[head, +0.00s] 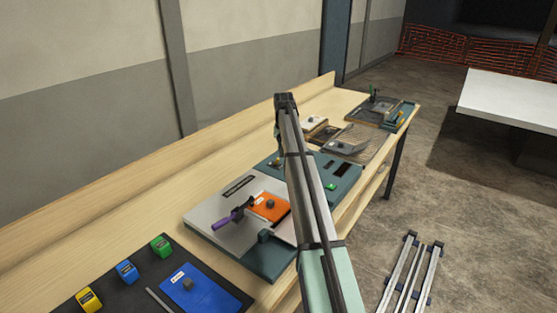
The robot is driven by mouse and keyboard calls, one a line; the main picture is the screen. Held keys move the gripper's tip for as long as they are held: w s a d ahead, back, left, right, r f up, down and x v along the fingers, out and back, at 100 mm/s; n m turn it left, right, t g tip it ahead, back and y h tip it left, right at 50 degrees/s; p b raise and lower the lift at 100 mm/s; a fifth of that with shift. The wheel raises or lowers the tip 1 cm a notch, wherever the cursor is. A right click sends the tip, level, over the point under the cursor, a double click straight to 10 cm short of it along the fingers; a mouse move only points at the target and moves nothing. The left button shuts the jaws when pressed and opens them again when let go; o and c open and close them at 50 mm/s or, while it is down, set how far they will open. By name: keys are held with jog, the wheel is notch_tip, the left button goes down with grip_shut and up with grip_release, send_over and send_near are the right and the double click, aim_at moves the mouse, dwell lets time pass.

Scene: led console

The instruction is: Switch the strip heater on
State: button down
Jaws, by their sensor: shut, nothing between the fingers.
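A teal console box (345,188) lies on the bench in the middle of the head view, with a dark display slot and a small lit-looking green part (330,187) near its front edge. My arm crosses in front of it and hides much of it. I cannot tell for certain whether this box is the strip heater. My gripper (278,138) is the dark end of my arm, over the back left part of the box. It is small and partly hidden by the arm, and it looks shut and empty. Contact with the box cannot be made out.
A grey board with an orange plate (269,207) and a purple-handled clamp (235,213) lies nearer. A dark mat has yellow, blue and green blocks and a blue plate (192,289). The wall runs behind the bench.

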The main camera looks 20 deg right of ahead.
jog(key=shift+f, duration=0.95)
jog(key=shift+f, duration=0.35)
jog(key=shift+f, duration=0.25)
jog(key=shift+w+a, duration=0.2)
jog(key=shift+w, duration=0.2)
dwell(0.5)
jog(key=shift+w+a, duration=0.35)
jog(key=shift+w, duration=0.15)
jog(key=shift+r, duration=0.15)
notch_tip(320, 180, up, 7)
jog(key=p, duration=0.3)
jog(key=shift+s+d, duration=0.25)
jog(key=shift+s, duration=0.15)
